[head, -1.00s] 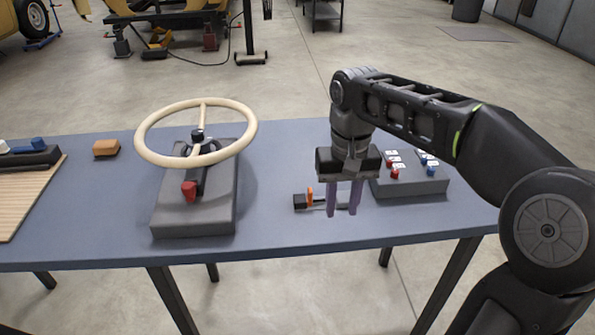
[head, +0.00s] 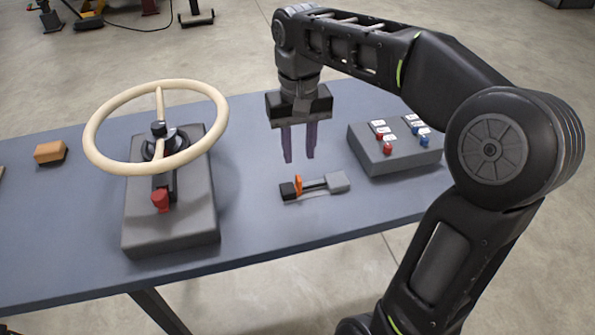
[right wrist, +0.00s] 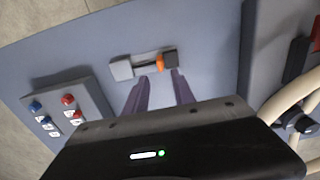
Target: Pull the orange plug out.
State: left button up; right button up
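The orange plug (head: 298,185) sits between a black block (head: 288,191) and a dark bar that leads to a grey block (head: 338,182), all lying on the blue-grey table. In the right wrist view the orange plug (right wrist: 159,63) shows near the tip of one finger, with the grey block (right wrist: 121,69) to its left. My right gripper (head: 300,158) points down above and behind the plug, with its two purple fingers apart and nothing between them. It also shows in the right wrist view (right wrist: 157,80). My left gripper is not in view.
A steering wheel (head: 95,135) on a grey base (head: 190,225) stands to the left. A grey button box (head: 370,160) with red and blue buttons is to the right. An orange-brown block (head: 50,151) lies far left. The table's front edge is clear.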

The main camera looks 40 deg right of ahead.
aim_at(299, 178)
notch_tip(299, 178, down, 8)
jog(key=shift+r, duration=0.25)
jog(key=shift+c, duration=0.3)
grip_shut()
dwell(1.2)
